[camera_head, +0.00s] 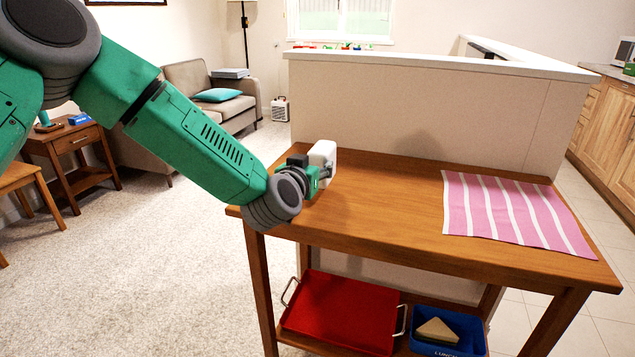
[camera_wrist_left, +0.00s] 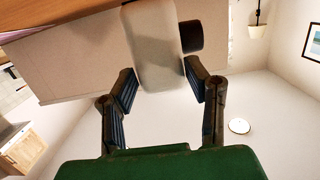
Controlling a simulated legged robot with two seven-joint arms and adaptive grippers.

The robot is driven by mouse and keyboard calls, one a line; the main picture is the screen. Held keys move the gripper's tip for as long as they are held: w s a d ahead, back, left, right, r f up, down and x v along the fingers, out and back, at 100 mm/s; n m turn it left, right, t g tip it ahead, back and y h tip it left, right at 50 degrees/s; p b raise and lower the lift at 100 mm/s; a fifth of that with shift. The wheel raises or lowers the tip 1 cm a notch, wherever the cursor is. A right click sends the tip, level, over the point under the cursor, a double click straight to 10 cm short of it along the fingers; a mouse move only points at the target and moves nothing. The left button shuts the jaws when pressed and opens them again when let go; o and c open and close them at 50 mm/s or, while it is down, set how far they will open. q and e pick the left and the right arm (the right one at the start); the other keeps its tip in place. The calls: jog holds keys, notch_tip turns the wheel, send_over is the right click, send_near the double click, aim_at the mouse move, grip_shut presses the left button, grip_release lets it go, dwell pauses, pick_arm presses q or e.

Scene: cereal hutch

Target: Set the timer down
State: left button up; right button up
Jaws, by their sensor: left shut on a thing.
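The timer, a small white rounded block (camera_head: 323,153), is at the far left part of the wooden table (camera_head: 390,200). My left gripper (camera_head: 325,172) is shut on it. In the left wrist view the timer (camera_wrist_left: 152,50) sits between the two fingers of the left gripper (camera_wrist_left: 160,80), with a dark round part (camera_wrist_left: 190,37) on its side. The wood surface (camera_wrist_left: 25,15) shows at that view's upper left corner. I cannot tell whether the timer touches the tabletop. My right gripper is in neither view.
A pink and white striped cloth (camera_head: 510,212) lies on the table's right side. The middle of the tabletop is clear. A half wall (camera_head: 420,110) stands behind. A red tray (camera_head: 340,310) and a blue box (camera_head: 447,345) with a beige wedge (camera_head: 437,331) are on the lower shelf.

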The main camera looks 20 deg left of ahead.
pick_arm(q)
notch_tip(320, 180, down, 3)
jog(key=shift+r+b, duration=0.1)
jog(key=shift+b, duration=0.3)
jog(key=shift+d+f, duration=0.2)
jog(key=shift+d, duration=0.1)
jog(key=shift+d+r, duration=0.2)
jog(key=shift+d, duration=0.2)
jog(key=shift+f, duration=0.2)
jog(key=o, duration=1.4)
jog(key=shift+a, duration=0.55)
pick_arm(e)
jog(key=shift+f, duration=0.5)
